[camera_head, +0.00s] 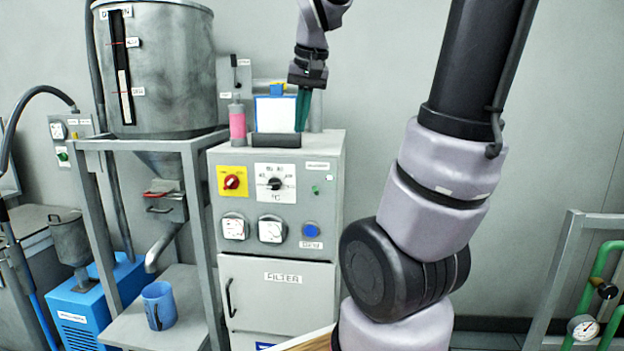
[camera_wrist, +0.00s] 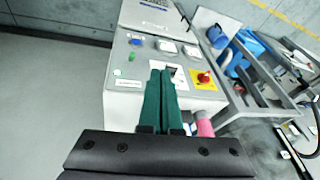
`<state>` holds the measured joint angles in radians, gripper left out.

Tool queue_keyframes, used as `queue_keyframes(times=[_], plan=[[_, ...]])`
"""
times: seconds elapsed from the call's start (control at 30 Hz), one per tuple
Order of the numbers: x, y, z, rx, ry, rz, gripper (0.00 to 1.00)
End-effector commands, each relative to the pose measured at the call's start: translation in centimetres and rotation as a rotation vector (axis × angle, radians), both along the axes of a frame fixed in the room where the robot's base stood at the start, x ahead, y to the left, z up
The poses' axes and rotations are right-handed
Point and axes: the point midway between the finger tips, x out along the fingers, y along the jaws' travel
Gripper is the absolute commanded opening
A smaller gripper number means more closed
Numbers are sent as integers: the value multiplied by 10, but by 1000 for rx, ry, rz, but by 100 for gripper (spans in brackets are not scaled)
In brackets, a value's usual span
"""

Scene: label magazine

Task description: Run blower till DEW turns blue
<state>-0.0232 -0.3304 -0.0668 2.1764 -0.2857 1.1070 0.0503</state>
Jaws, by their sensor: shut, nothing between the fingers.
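The grey dryer cabinet (camera_head: 330,220) stands in the middle of the head view. Its round DEW lamp (camera_head: 311,230), at the lower right of the panel, looks blue; a blue round lamp (camera_wrist: 136,41) also shows in the wrist view. A small green button (camera_head: 315,189) sits at the panel's upper right, under a label too small to read surely. My gripper (camera_head: 302,128) points down at the cabinet's top, by the white board with a blue edge. Its green fingers (camera_wrist: 160,78) are shut and empty, and hide part of the panel in the wrist view.
A yellow plate with a red knob (camera_head: 232,181) and a °C dial (camera_head: 275,184) are on the panel. A pink bottle (camera_head: 238,124) and the white board (camera_head: 275,114) stand on top. A steel hopper (camera_head: 165,70) and blue mug (camera_head: 158,303) are left. A pipe rack (camera_head: 570,250) is right.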

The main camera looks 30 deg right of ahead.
Motion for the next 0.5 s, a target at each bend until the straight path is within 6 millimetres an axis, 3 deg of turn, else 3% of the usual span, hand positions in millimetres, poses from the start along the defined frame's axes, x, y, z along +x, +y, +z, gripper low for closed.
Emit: queue_keyframes(times=[0.2, 0.5], plan=[[62, -32, -17, -97, 138, -47, 0], [113, -64, -40, -201, 251, -95, 0]])
